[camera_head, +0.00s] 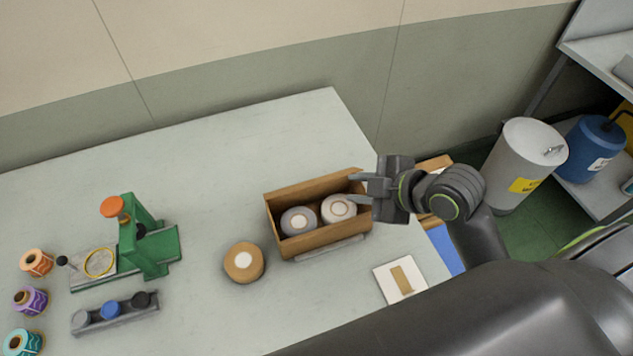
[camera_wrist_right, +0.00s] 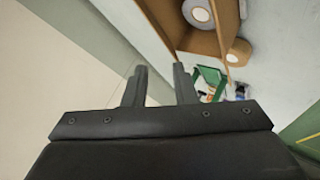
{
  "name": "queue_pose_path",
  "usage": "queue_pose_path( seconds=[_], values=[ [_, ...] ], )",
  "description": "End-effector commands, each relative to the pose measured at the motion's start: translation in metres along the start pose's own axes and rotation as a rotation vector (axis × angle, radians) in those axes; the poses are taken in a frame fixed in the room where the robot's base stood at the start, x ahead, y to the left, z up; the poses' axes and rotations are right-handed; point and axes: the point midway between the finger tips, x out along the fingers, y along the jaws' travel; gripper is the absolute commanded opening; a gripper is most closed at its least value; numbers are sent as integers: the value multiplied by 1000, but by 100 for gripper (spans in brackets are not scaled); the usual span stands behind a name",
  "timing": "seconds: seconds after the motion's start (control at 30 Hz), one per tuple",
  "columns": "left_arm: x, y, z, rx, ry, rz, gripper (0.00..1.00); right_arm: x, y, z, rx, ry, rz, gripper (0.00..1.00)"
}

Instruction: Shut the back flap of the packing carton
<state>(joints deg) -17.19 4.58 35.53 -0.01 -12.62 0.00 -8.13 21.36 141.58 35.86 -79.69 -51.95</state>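The packing carton (camera_head: 327,240) is a brown open box on the pale table in the head view. Two rolls, a grey one (camera_head: 298,220) and a whiter one (camera_head: 338,208), lie inside it. The back flap (camera_head: 312,189) appears to stand up along the carton's far side. My right gripper (camera_head: 352,187) is at the carton's right end, near the flap's right end, with its fingers apart and nothing visible between them. Whether it touches the carton is unclear. The right wrist view shows the open fingers (camera_wrist_right: 160,84), with the carton (camera_wrist_right: 205,40) beyond them. My left gripper is out of view.
A tan roll (camera_head: 243,262) lies left of the carton. A green fixture (camera_head: 145,235), a rack with knobs (camera_head: 115,313) and several spools (camera_head: 30,300) stand further left. A white card (camera_head: 400,278) lies front right. A grey bin (camera_head: 524,165) stands beyond the table.

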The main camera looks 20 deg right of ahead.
Motion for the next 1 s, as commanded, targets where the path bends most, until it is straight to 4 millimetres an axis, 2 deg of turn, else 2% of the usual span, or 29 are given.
queue_pose_path(
  seconds=[1.0],
  values=[
    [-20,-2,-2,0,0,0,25,0,0,0,2125,0,-1,25]
  ],
)
